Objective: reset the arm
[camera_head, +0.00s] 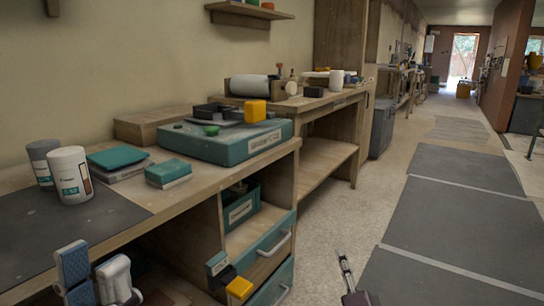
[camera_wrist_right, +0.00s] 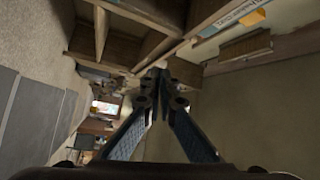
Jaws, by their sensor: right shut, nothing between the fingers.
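My right gripper (camera_head: 345,268) is low in the head view, over the floor to the right of the workbench. Its thin fingers are together with nothing between them. In the right wrist view the fingers of the right gripper (camera_wrist_right: 158,80) meet at the tips and are empty. My left gripper (camera_head: 95,272) is at the bottom left of the head view, in front of the workbench's front edge. One finger is blue and textured, the other pale grey; they stand apart with nothing seen between them. The lower parts of both grippers are cut off by the frame.
The wooden workbench (camera_head: 192,196) holds two canisters, teal boxes and a large teal case (camera_head: 222,143) with a yellow block (camera_head: 255,111) on it. A drawer (camera_head: 268,252) with a handle is below. A second bench (camera_head: 325,102) stands behind.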

